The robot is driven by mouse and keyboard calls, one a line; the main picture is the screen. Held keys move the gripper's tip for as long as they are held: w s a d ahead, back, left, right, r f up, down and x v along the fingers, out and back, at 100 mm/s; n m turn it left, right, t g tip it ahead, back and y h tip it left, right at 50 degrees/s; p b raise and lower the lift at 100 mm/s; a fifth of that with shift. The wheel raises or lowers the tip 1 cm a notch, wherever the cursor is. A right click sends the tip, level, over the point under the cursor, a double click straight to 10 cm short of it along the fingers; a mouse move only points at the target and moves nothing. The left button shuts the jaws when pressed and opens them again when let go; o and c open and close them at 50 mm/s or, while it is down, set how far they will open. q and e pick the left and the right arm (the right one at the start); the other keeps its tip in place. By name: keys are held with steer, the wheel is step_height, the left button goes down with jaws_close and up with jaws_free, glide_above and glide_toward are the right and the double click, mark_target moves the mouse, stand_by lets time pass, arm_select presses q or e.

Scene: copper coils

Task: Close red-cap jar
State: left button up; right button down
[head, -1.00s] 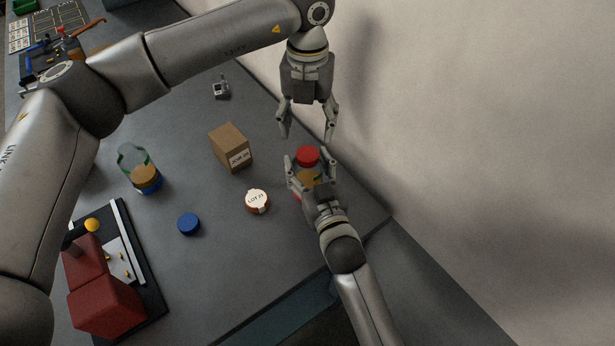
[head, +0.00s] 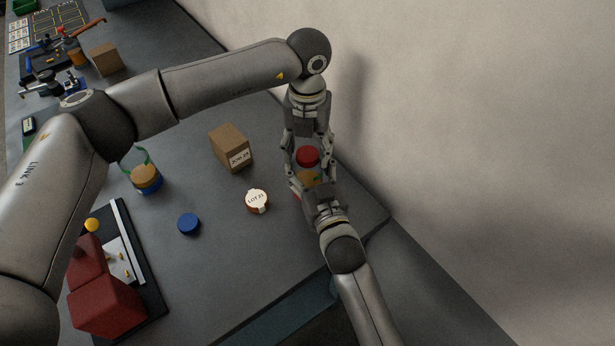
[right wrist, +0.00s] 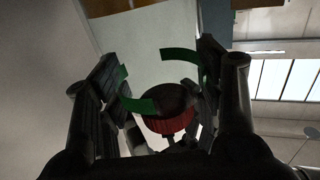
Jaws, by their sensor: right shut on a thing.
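The jar (head: 309,176) is clear with amber contents and stands near the table's right edge. Its red cap (head: 307,156) is at its top; I cannot tell whether it is seated. My right gripper (head: 308,181) comes from below and is shut on the jar's sides. My left gripper (head: 308,150) points down from above, its fingers apart on either side of the red cap; contact is unclear. In the right wrist view, a red ribbed round part (right wrist: 170,124) and green curved bands (right wrist: 181,54) show between the right fingers.
A cardboard box (head: 229,146), a white-topped LOT 21 piece (head: 257,200) and a blue cap (head: 188,223) lie left of the jar. Another jar (head: 146,176) stands farther left, near a dark tray (head: 151,296) with a red block. A wall rises close on the right.

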arm_select(q)
steer(key=c, duration=0.7)
steer(key=o, duration=1.1)
steer(key=shift+c, duration=0.2)
steer(key=shift+r, duration=2.3)
steer(key=o, duration=0.6)
steer(key=shift+c, duration=0.2)
step_height(320, 180, up, 12)
